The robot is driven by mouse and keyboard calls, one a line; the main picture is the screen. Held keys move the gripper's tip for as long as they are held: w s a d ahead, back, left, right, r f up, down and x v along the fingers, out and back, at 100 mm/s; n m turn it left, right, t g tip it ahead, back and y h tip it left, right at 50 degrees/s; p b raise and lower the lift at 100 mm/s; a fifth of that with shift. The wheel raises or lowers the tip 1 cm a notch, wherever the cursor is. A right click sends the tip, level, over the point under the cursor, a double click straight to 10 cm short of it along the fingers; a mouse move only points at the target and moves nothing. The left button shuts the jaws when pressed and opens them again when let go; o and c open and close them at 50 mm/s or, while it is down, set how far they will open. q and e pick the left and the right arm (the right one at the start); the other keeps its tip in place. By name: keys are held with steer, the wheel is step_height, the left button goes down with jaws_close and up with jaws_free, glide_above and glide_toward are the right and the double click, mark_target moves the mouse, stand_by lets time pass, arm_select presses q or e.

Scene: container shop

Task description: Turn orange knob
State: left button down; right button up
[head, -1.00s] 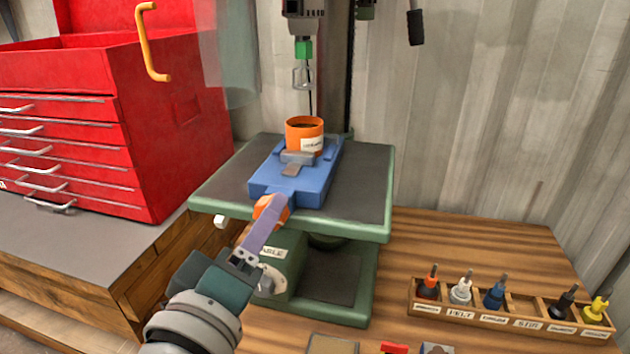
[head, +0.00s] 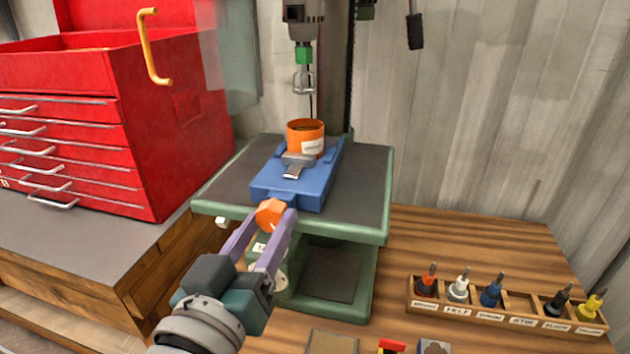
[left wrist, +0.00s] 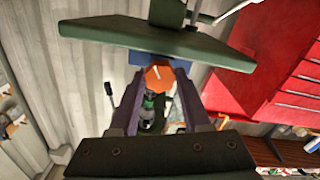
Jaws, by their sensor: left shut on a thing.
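The orange knob (head: 270,213) is at the front end of the blue vise (head: 292,187) on the drill press table (head: 225,190). My left gripper (head: 268,222) is at the knob, one finger on each side, and shut on it. In the left wrist view the knob (left wrist: 159,76) shows between the fingertips, under the green table edge. An orange cup (head: 304,138) with a white label sits at the vise jaws. My right gripper is not in view.
The drill chuck with a beater-like tool (head: 303,78) hangs above the cup. A red tool chest (head: 165,130) is at left.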

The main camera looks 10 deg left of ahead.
arm_select(q)
steer(key=shift+m, duration=0.3)
steer(key=shift+c, duration=1.8)
jaws_free()
steer(key=s, duration=1)
steer(key=shift+a+b, duration=0.15)
steer(key=shift+b, duration=0.15)
